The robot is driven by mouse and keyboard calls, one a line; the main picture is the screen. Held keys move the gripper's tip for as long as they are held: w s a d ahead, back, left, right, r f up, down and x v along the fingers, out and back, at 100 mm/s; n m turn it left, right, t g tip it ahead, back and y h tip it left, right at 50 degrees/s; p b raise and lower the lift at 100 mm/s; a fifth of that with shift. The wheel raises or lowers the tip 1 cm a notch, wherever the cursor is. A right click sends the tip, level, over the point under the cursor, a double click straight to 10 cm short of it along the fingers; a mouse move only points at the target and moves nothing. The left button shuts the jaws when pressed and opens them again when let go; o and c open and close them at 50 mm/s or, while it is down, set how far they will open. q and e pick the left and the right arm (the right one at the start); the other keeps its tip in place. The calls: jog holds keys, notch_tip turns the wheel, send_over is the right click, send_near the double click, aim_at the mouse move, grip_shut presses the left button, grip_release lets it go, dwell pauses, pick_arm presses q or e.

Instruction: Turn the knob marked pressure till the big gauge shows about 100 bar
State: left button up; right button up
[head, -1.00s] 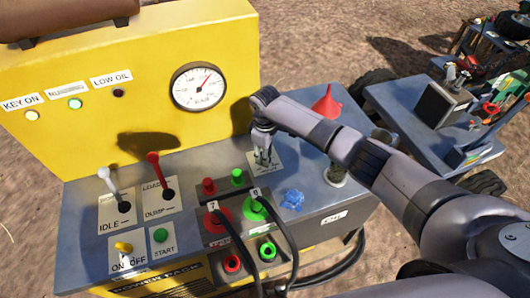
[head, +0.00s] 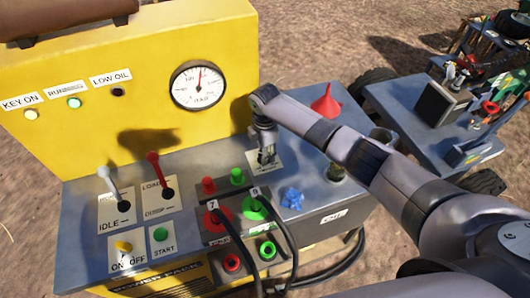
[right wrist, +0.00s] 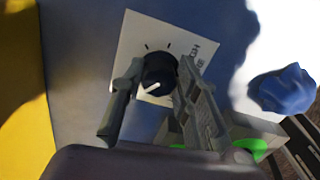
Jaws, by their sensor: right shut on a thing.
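The big gauge (head: 198,85) is a round white dial on the yellow panel. Its red needle points almost straight up; the numbers are too small to read surely. The pressure knob (right wrist: 158,72) is black with a white pointer mark, on a white label plate at the panel's right side. The plate (right wrist: 135,42) shows tick marks and partly hidden lettering. My right gripper (head: 266,158) comes down over the knob from above. In the right wrist view its fingers (right wrist: 160,82) are shut on the knob, one on each side. My left gripper is not in view.
Left of the knob stand red and green hose couplings (head: 222,214) with black hoses. A blue crumpled thing (head: 291,198) and a red funnel (head: 326,102) are close by. Two levers (head: 153,170) stand farther left. A blue cart (head: 400,105) stands at the right.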

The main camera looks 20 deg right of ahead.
jog(key=shift+n, duration=0.9)
jog(key=shift+r, duration=0.1)
jog(key=o, duration=1.2)
jog(key=shift+c, duration=0.2)
jog(key=shift+r, duration=0.2)
notch_tip(320, 180, up, 12)
jog(key=shift+f, duration=0.25)
